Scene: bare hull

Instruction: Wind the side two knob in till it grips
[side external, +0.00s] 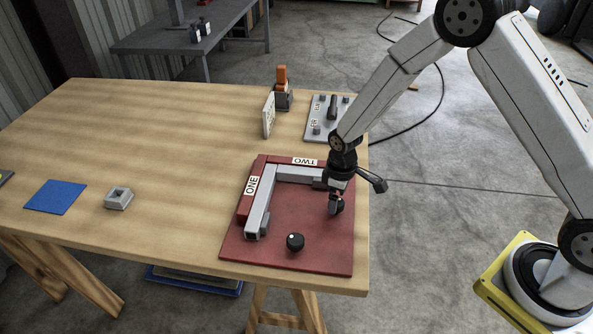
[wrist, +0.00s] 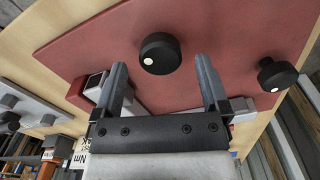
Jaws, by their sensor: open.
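A red base plate (side external: 285,225) carries a corner of fences labelled ONE (side external: 251,186) and TWO (side external: 305,161). Grey bars (side external: 259,214) lie along the inside of both fences. One black knob (side external: 336,208) is at the right of the plate, directly under my gripper (side external: 337,196). In the wrist view a black knob (wrist: 158,46) with a white dot lies between and just beyond the open fingers of my gripper (wrist: 161,61); contact cannot be told. A second black knob (side external: 295,241) stands at the plate's front; a knob also shows at right in the wrist view (wrist: 279,74). No label marks either knob.
A grey holder with pegs (side external: 319,131), a white upright card (side external: 268,115) and an orange-topped tool (side external: 282,88) stand behind the plate. A small grey block (side external: 118,198) and blue mat (side external: 55,197) lie left. The table's middle is clear.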

